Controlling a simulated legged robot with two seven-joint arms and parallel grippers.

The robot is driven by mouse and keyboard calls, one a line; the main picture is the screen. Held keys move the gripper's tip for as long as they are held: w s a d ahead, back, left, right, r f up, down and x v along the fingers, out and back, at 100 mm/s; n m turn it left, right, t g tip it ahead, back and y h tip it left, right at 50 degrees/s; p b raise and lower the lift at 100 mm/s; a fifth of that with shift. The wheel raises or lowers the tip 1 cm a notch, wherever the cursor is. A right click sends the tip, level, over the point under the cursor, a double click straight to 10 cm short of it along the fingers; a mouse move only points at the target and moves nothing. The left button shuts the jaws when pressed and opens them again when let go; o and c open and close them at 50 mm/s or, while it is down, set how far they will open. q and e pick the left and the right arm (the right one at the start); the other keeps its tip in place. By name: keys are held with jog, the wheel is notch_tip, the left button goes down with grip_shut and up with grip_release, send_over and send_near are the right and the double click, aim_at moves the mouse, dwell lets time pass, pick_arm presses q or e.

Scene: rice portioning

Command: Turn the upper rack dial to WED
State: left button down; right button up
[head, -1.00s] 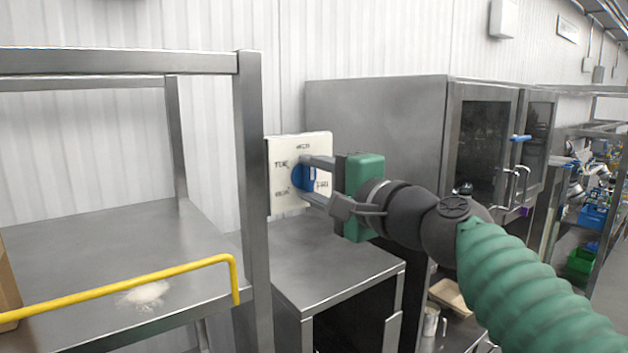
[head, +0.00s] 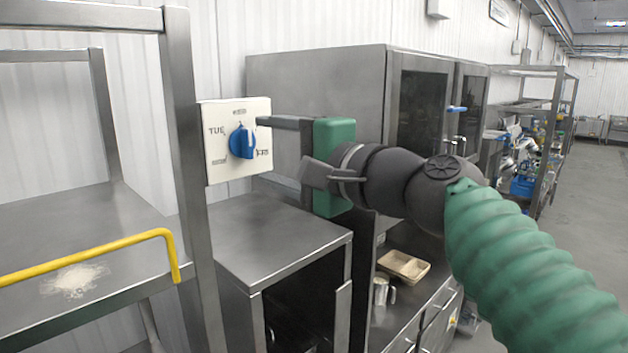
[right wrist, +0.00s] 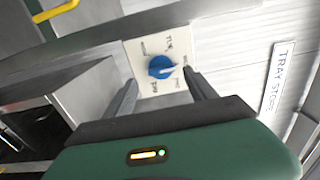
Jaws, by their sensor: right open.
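The blue dial knob (head: 243,142) sits on a white square plate (head: 215,172) with day labels, fixed by the grey rack post. TUE is at its upper left and FRI at its right; the top label is blurred. The right wrist view shows the fingers (right wrist: 160,77) spread. My left gripper is out of view.
A grey rack post (head: 190,150) stands left of the plate. A yellow rail (head: 90,258) edges the shelf at left, with a white heap (head: 75,280) on it. A steel cabinet (head: 310,90) is behind my gripper. A tan tray (head: 403,266) and metal cup (head: 384,290) stand below.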

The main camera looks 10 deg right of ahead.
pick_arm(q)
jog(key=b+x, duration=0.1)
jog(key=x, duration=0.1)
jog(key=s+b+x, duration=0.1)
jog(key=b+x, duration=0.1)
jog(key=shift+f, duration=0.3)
pick_arm(e)
jog(key=v, duration=1.1)
jog(key=shift+d+f, duration=0.1)
